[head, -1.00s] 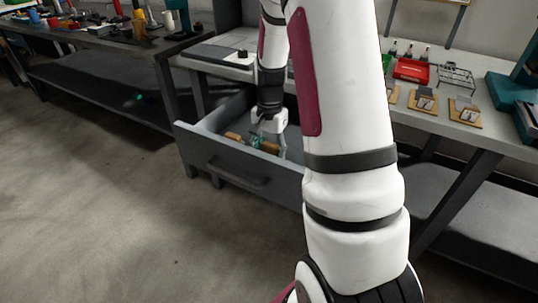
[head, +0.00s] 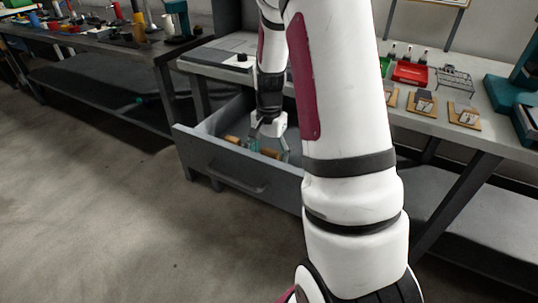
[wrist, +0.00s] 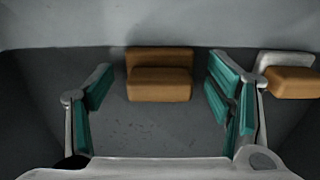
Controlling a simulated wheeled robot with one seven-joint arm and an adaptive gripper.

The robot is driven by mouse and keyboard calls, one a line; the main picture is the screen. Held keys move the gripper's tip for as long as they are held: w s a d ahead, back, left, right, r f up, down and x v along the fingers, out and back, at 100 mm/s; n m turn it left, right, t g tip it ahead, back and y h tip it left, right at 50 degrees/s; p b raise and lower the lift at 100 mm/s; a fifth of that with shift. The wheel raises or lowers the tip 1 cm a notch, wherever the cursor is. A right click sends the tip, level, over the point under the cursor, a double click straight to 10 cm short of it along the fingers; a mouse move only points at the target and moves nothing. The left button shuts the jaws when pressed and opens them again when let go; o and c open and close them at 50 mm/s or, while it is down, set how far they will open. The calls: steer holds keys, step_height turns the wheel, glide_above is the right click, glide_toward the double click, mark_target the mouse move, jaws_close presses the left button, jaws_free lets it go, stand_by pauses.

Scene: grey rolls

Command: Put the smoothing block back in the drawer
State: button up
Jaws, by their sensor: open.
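An orange-brown block (wrist: 159,75), which looks like the smoothing block, lies on the floor of the open grey drawer (wrist: 157,133). My gripper (wrist: 158,90) is open above it, with one teal-padded finger on either side and clear gaps between pads and block. A second block (wrist: 288,80), orange-brown with a pale top, lies to the right in the wrist view, partly behind the right finger.
Another brown piece (head: 232,139) lies at the drawer's left in the head view. The workbench (head: 445,128) above holds a red tray (head: 411,72), a wire rack (head: 454,80) and several wooden boards. My arm hides the drawer's right part.

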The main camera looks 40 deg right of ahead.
mark_target(269, 151)
step_height(269, 151, up, 11)
steer(key=p, duration=0.3)
steer(key=s+a+r+n, duration=0.3)
steer(key=s+a+r, duration=0.1)
steer(key=a+r, duration=0.3)
steer(key=s+a+r+n, duration=0.4)
steer(key=s+a+r, duration=0.1)
steer(key=s+a, duration=0.25)
steer(key=s+a+n, duration=0.3)
steer(key=s, duration=0.5)
steer(key=s+a+n, duration=0.4)
steer(key=s, duration=0.5)
steer(key=shift+s+r+t, duration=0.3)
steer(key=shift+r, duration=0.1)
step_height(269, 151, up, 24)
steer(key=t+p, duration=0.3)
steer(key=p, duration=1.9)
steer(key=shift+f+t, duration=0.2)
steer(key=shift+t, duration=0.1)
